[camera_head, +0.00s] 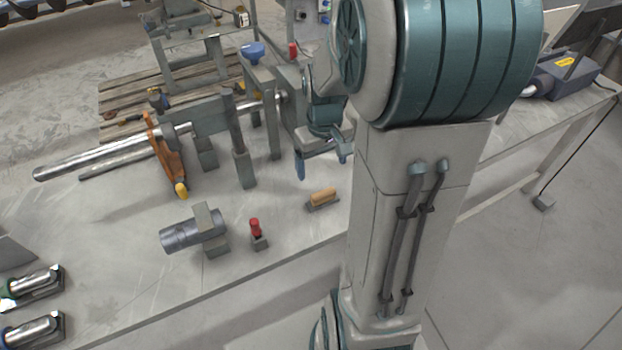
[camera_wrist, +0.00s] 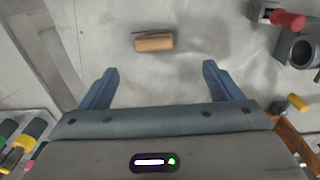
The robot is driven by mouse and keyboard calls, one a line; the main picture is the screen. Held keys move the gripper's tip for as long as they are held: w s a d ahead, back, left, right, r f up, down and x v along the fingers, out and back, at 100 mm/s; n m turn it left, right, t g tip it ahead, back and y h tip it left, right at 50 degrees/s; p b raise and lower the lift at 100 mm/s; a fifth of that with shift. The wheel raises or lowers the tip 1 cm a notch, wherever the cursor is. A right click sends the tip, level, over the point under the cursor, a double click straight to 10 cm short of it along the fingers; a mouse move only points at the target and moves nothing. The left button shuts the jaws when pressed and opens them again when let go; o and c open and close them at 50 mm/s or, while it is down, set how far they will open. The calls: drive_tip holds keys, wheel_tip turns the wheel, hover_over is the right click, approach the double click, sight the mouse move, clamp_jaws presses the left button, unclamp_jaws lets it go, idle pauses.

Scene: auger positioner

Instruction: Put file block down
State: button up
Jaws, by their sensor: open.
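The file block (camera_head: 322,198), a tan wooden grip on a flat dark base, lies on the grey table. In the wrist view the file block (camera_wrist: 153,42) sits beyond my fingertips, a little left of the middle between them. My gripper (camera_head: 322,166) is open and empty above the table, behind the block in the head view. In the wrist view the two blue fingers of my gripper (camera_wrist: 160,70) are spread wide with nothing between them. The block is apart from both fingers.
A red-handled tool (camera_head: 256,229) and a grey cylinder piece (camera_head: 182,236) stand nearer the front edge. An orange clamp (camera_head: 168,155) and metal bars lie to the left. Upright metal posts (camera_head: 240,150) stand close to my gripper. Table around the block is clear.

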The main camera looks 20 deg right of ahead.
drive_tip(key=s+a+r+t, duration=0.2)
drive_tip(key=s+a+r, duration=0.6)
drive_tip(key=s+a, duration=0.2)
drive_tip(key=shift+s+a+m, duration=0.15)
drive_tip(key=shift+s+m, duration=0.15)
drive_tip(key=shift+s, duration=0.15)
idle(0.7)
